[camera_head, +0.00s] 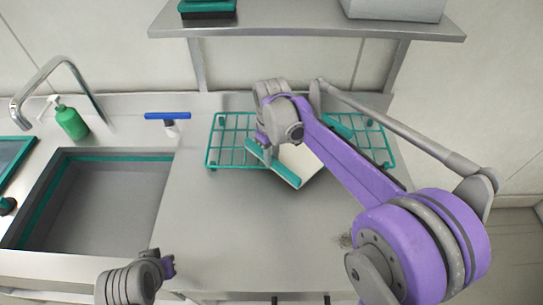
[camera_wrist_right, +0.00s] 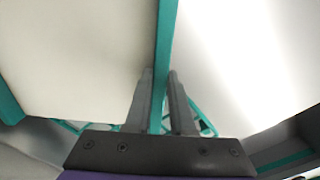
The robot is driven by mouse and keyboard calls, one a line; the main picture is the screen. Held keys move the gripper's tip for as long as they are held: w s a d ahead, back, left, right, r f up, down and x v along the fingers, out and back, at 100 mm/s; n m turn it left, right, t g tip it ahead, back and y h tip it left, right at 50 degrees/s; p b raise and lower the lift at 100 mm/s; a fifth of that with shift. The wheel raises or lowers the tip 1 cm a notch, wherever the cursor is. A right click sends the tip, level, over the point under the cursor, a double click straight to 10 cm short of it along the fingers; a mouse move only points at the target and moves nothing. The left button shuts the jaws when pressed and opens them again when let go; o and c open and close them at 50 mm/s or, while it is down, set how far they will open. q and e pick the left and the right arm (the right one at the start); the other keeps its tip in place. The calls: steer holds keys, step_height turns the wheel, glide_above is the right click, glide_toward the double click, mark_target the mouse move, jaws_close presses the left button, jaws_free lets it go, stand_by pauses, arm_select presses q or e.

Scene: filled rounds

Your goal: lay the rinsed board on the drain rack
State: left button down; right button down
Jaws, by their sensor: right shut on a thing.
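The board (camera_head: 308,161) is white with teal edges. My right gripper (camera_head: 262,143) is shut on it and holds it over the drain rack, partly hidden behind my purple arm. In the wrist view my right gripper (camera_wrist_right: 160,95) has its two fingers on either side of a teal edge strip of the board (camera_wrist_right: 75,55). The drain rack (camera_head: 226,124) is a teal wire grid on the steel counter. I cannot tell whether the board touches the rack. My left gripper (camera_head: 168,266) is low at the left front, its fingers too small to read.
The sink (camera_head: 100,205) is at the left, with a faucet (camera_head: 50,72) and a green soap bottle (camera_head: 71,122) behind it. The counter (camera_head: 215,220) in front is clear.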

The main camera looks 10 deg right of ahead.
steer(key=shift+f, duration=0.15)
steer(key=c, duration=0.8)
jaws_free()
steer(key=shift+o, duration=0.2)
step_height(320, 180, up, 12)
steer(key=f, duration=0.1)
steer(key=s+d+f+m+t, duration=0.1)
steer(key=s+f+m+t, duration=0.1)
steer(key=s+f, duration=0.2)
steer(key=s+d+f+m+t, duration=0.1)
steer(key=s+f, duration=0.3)
steer(key=s, duration=0.5)
steer(key=s+d+f+m+t, duration=0.2)
steer(key=s+f, duration=0.1)
steer(key=s, duration=0.4)
steer(key=shift+s+d+f+m+t+p, duration=0.15)
steer(key=shift+d+f+m+t+p, duration=0.15)
steer(key=shift+f+m+p, duration=0.1)
steer(key=shift+s+f, duration=0.25)
steer(key=shift+f, duration=0.15)
